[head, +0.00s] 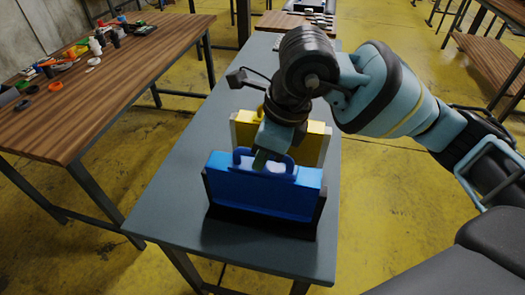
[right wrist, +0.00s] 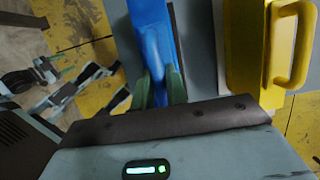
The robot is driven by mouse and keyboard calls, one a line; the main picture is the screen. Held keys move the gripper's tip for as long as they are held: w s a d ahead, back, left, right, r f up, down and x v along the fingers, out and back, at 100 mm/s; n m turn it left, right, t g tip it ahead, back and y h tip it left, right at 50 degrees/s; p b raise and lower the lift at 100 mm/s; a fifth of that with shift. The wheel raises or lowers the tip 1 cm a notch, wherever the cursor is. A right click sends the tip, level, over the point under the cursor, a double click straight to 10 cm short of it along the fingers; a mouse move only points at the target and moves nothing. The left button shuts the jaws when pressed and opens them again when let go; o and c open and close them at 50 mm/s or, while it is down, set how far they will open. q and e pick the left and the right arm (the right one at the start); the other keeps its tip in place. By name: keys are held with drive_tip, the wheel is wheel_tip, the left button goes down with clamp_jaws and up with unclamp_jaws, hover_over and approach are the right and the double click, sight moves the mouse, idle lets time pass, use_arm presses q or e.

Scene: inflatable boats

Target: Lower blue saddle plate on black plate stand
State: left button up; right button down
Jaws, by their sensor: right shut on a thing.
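The blue saddle plate (head: 262,190) stands upright between the side posts of the black plate stand (head: 262,223) at the near end of the grey table. Its lower edge is hidden by the stand's front, so I cannot tell whether it rests on the bottom. My right gripper (head: 266,160) is above it, shut on its handle. In the right wrist view, the fingers (right wrist: 160,88) close on the blue saddle plate (right wrist: 152,40) from both sides. My left gripper is not in view.
A yellow plate (head: 310,140) with a handle stands upright just behind the blue one, close to my gripper; it also shows in the right wrist view (right wrist: 252,55). A wooden table (head: 110,75) with small parts is at left. The grey table (head: 185,200) is bare left of the stand.

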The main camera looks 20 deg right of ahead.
sight(263, 180)
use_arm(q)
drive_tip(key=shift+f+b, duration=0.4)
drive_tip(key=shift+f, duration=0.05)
use_arm(e)
drive_tip(key=shift+f, duration=0.65)
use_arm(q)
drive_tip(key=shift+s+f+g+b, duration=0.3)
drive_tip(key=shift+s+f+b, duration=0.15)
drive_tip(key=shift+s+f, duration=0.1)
use_arm(e)
drive_tip(key=shift+f, duration=0.75)
drive_tip(key=c, duration=1.4)
unclamp_jaws()
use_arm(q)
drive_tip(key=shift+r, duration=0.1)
use_arm(e)
drive_tip(key=shift+o, duration=0.4)
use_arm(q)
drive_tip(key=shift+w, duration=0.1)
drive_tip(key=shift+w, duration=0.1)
